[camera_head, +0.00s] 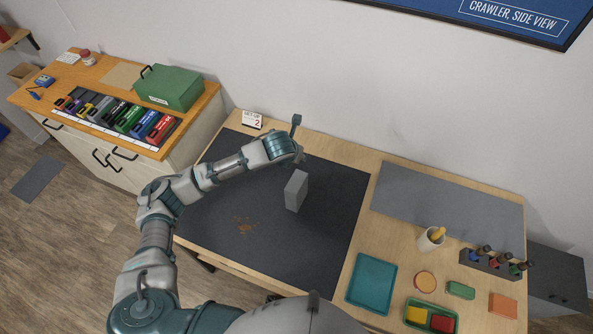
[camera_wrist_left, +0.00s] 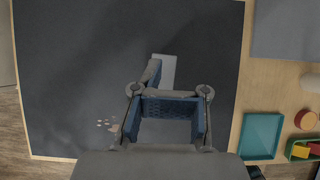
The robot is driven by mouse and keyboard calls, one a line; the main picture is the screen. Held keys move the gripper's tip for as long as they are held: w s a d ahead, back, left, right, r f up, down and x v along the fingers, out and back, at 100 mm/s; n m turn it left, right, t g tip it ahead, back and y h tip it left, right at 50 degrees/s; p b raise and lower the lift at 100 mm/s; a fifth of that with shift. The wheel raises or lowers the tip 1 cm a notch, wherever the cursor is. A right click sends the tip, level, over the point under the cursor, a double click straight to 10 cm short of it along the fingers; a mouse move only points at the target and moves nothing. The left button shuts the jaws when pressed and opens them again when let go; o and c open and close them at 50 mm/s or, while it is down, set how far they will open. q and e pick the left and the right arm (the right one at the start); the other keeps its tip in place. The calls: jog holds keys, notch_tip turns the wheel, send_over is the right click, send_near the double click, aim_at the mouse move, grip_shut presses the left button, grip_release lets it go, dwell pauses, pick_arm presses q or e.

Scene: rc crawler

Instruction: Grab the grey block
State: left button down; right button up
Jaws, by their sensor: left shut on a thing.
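The grey block (camera_head: 296,190) stands upright over the dark mat in the head view, just below the end of my left arm. My left gripper (camera_head: 303,163) is at its upper end and is shut on it. In the left wrist view, the grey block (camera_wrist_left: 166,68) shows beyond the blue-padded fingers of my left gripper (camera_wrist_left: 170,108), which hide part of it. I cannot tell whether its base touches the mat. My right gripper is not in view.
To the right are a teal tray (camera_head: 371,284), a white cup (camera_head: 430,239), a dark rack (camera_head: 490,264) and a green tray (camera_head: 431,317). A side cabinet holds a green box (camera_head: 170,88).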

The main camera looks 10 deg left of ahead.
pick_arm(q)
notch_tip(320, 180, up, 11)
jog(key=shift+f, duration=0.15)
jog(key=shift+c, duration=1.9)
grip_release()
jog(key=shift+a, duration=0.1)
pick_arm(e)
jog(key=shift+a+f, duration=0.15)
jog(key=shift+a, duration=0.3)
